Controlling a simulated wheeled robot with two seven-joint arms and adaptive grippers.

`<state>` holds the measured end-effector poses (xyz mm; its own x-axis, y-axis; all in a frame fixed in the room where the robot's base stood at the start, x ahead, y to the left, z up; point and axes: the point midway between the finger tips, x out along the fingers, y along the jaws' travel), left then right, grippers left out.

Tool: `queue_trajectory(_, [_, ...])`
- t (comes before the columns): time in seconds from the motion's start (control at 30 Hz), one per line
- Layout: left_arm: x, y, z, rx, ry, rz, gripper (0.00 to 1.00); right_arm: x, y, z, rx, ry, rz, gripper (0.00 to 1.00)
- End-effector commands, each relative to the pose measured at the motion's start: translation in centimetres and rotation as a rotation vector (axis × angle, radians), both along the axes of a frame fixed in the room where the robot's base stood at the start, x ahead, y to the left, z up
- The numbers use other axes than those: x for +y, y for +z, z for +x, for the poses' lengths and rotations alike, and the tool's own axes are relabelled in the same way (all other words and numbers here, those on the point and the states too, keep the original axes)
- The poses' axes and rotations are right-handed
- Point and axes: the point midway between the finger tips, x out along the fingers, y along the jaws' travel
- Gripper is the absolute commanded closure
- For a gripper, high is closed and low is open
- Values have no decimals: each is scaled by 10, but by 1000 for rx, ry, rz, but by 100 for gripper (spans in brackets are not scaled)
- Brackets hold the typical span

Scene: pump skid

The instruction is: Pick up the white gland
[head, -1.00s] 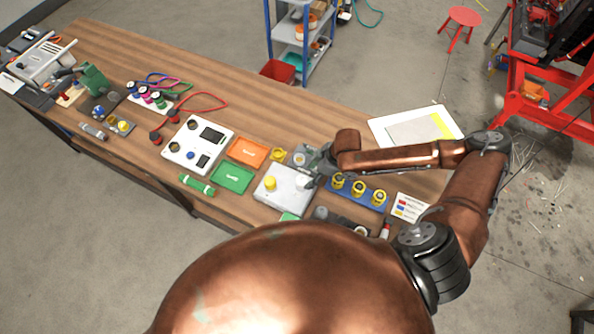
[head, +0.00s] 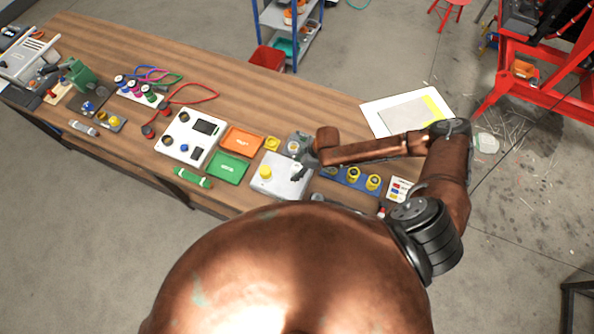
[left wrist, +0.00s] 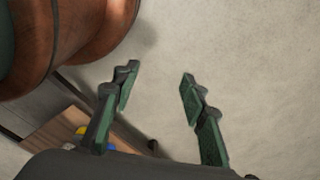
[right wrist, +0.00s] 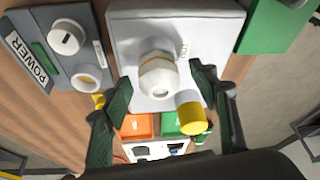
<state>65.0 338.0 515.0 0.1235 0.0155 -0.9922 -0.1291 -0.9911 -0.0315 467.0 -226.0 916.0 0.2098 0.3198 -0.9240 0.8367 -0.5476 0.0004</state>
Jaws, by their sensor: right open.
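The white gland (right wrist: 158,76) is a hex-sided fitting standing on the grey-white box (right wrist: 205,20) in the right wrist view. My right gripper (right wrist: 160,84) is open, with a green-padded finger on either side of the gland. I cannot tell whether either finger touches it. In the head view the right gripper (head: 299,172) is over the right part of the box (head: 281,187); the gland is not clear there. My left gripper (left wrist: 160,76) is open and empty above bare floor in the left wrist view.
A yellow knob (right wrist: 192,118) stands on the same box, close to the right finger. A grey power panel (right wrist: 62,45) is beside the box. Orange (head: 241,140) and green (head: 227,167) trays lie left of the box. A blue rack with yellow rings (head: 352,178) stands right.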

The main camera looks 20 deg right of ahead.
Motion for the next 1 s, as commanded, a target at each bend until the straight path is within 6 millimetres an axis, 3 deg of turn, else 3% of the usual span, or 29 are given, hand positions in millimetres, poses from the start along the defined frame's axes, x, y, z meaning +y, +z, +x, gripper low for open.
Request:
queue_trajectory(0.43, [2,-2,-21,28,5,2,60,0,0,0,0,1,0,73])
queue_trajectory(0.77, [2,-2,-19,26,4,3,60,0,0,0,0,0,0,96])
queue_trajectory(1.0, [2,-2,-15,20,3,2,60,0,1,0,0,1,0,96])
